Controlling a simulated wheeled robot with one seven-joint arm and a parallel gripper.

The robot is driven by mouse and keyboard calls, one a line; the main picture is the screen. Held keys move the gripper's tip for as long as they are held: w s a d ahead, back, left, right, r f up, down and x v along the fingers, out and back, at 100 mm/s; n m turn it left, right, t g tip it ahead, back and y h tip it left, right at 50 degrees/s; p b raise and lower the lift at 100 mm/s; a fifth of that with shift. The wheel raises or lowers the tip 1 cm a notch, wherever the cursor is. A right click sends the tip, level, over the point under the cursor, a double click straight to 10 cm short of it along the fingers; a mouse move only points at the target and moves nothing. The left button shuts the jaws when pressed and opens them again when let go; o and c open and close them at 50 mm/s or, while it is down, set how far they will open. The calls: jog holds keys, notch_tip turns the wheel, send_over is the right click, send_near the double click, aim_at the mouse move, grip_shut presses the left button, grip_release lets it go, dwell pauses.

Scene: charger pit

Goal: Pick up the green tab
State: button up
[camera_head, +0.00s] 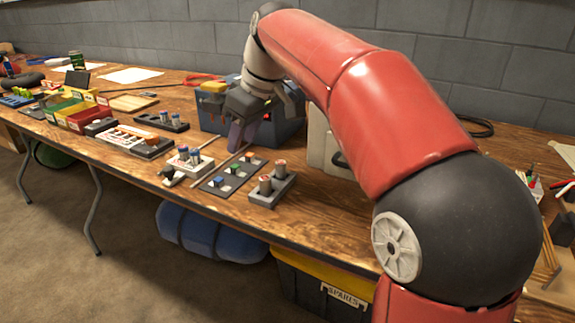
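A small green tab (234,169) sits in the middle of a dark grey plate (214,187) near the table's front edge. A blue tab (218,181) sits in front of it and a red tab (248,157) behind it on the same plate. My gripper (240,149) hangs down above the back part of the plate, in front of the blue charger box. Its fingers are small and seen at an angle, so whether they are open or shut is unclear. I see nothing clearly held in it.
The blue box (287,131) is behind. Coloured bins (75,115) stand further left. My red arm hides much of the right side.

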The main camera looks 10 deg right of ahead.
aim_at(234, 165)
jog(key=shift+w+f, duration=0.45)
jog(key=b+x, duration=0.1)
jog(key=x, duration=0.5)
jog(key=shift+w+a+f, duration=0.2)
jog(key=shift+w+a, duration=0.05)
jog(key=shift+a, duration=0.05)
grip_shut()
